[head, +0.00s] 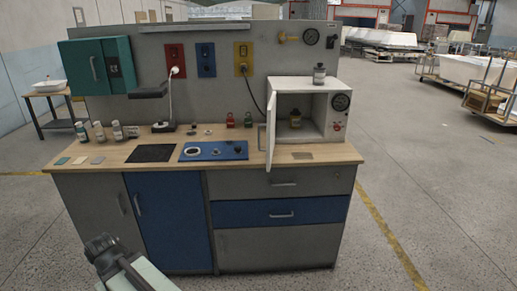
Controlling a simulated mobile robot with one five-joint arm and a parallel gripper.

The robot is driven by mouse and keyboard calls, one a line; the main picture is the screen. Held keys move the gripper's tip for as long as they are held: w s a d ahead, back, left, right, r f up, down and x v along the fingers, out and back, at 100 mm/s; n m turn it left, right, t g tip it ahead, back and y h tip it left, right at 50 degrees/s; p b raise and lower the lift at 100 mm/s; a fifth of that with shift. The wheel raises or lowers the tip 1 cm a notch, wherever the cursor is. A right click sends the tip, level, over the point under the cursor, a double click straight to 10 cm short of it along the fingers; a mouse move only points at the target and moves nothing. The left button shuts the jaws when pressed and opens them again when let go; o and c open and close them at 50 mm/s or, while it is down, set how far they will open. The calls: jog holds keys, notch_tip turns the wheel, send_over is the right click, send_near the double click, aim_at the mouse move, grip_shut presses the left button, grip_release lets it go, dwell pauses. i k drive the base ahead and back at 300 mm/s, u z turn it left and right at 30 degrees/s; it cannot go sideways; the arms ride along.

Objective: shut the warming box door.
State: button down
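The white warming box (338,112) stands at the right end of the wooden worktop. Its door (270,132) is open, swung out toward me from the left side of the opening, and seen nearly edge-on. A handle (260,137) shows on the door's left face. Inside the box is a small dark bottle with a yellowish label (295,119). A dial sits on the box's right front panel. Part of my arm shows at the lower left, well away from the box; my gripper cannot be made out.
A grey bottle (319,74) stands on the box. Floor in front and to the right is clear.

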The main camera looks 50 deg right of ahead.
aim_at(270, 111)
jog(key=z, duration=0.05)
jog(key=i, duration=1)
jog(key=u, duration=0.1)
